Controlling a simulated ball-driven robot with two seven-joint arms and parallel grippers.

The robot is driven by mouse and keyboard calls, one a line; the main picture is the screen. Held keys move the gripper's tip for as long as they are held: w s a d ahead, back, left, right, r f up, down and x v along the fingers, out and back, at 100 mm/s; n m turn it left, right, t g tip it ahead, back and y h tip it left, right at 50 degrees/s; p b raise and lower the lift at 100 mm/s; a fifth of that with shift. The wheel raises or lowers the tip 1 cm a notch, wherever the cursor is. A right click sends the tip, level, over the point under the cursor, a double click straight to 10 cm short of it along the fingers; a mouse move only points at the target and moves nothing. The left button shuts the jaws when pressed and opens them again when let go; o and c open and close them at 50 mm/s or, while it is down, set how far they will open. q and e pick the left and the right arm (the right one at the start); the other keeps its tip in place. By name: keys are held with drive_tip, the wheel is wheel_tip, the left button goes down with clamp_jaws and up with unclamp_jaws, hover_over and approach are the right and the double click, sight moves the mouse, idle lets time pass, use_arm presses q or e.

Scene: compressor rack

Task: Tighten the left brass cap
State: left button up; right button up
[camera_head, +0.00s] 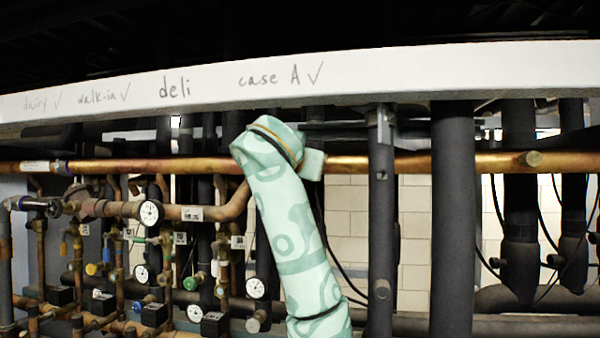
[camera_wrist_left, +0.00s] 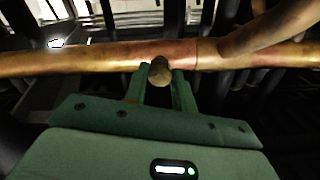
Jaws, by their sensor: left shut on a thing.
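The left brass cap (camera_wrist_left: 159,71) is a small round stub on the copper pipe (camera_wrist_left: 95,60) in the left wrist view. My left gripper (camera_wrist_left: 161,78) has its two green fingers on either side of the cap, shut on it. In the head view my mint-patterned arm rises through the middle to the copper pipe (camera_head: 375,164); its fingers and the left cap are hidden there. Another brass cap (camera_head: 533,158) shows on the pipe at the right. My right gripper is in neither view.
A white beam (camera_head: 420,75) with handwritten labels spans above the pipe. Dark insulated vertical pipes (camera_head: 452,220) stand right of my arm. Several gauges (camera_head: 149,213), valves and thin copper lines crowd the left. A copper branch (camera_wrist_left: 285,30) joins close by the gripped cap.

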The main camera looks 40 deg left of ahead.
use_arm(q)
drive_tip(key=shift+w+m+b, duration=0.1)
drive_tip(key=shift+m+b, duration=4.45)
drive_tip(key=shift+m, duration=7.95)
drive_tip(key=o, duration=1)
